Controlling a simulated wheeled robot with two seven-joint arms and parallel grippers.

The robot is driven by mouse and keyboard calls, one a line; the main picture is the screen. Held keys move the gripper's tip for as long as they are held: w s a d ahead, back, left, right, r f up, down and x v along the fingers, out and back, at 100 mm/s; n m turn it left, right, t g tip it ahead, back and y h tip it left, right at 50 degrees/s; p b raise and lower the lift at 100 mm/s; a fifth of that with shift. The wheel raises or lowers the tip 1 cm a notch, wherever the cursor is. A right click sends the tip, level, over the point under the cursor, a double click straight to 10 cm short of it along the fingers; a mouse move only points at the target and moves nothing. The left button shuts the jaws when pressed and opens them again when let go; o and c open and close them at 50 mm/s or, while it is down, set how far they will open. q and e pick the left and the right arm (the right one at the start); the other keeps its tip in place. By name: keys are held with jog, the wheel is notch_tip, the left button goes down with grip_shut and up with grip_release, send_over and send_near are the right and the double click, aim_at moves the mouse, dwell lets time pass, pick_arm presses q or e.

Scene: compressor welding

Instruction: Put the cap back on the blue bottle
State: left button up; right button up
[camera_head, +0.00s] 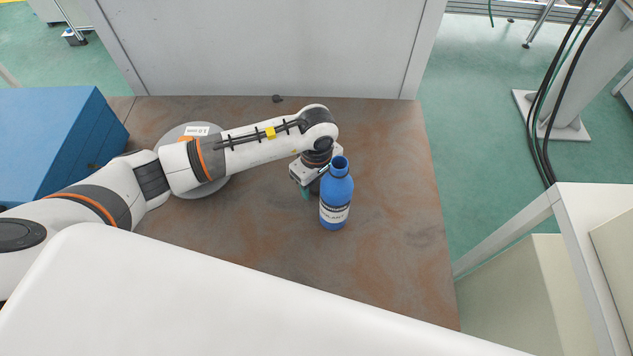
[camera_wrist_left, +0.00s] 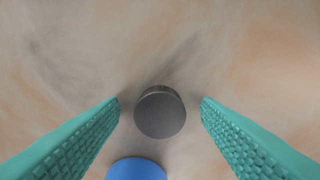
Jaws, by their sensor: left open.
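The blue bottle (camera_head: 336,196) stands upright on the brown table, its neck open and bare, with a white label low on its side. My left gripper (camera_head: 306,190) points down just left of and behind the bottle, partly hidden by it. In the left wrist view its two green fingers are spread apart. A dark grey round cap (camera_wrist_left: 160,112) lies between and beyond the fingertips, apparently on the table, with a gap on each side. A blue rounded piece (camera_wrist_left: 137,170), likely the bottle, shows at the bottom edge. The cap is hidden in the head view.
A blue box (camera_head: 60,135) stands at the table's left. A grey round disc (camera_head: 212,187) with a label lies under my left arm. A small dark object (camera_head: 277,98) sits at the back edge. The table's right side (camera_head: 400,220) is clear.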

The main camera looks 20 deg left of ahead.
aim_at(316, 185)
pick_arm(q)
jog(key=c, duration=1)
jog(key=shift+r, duration=0.15)
jog(key=shift+c, duration=0.2)
notch_tip(316, 185, up, 10)
jog(key=b, duration=0.2)
jog(key=shift+b, duration=0.3)
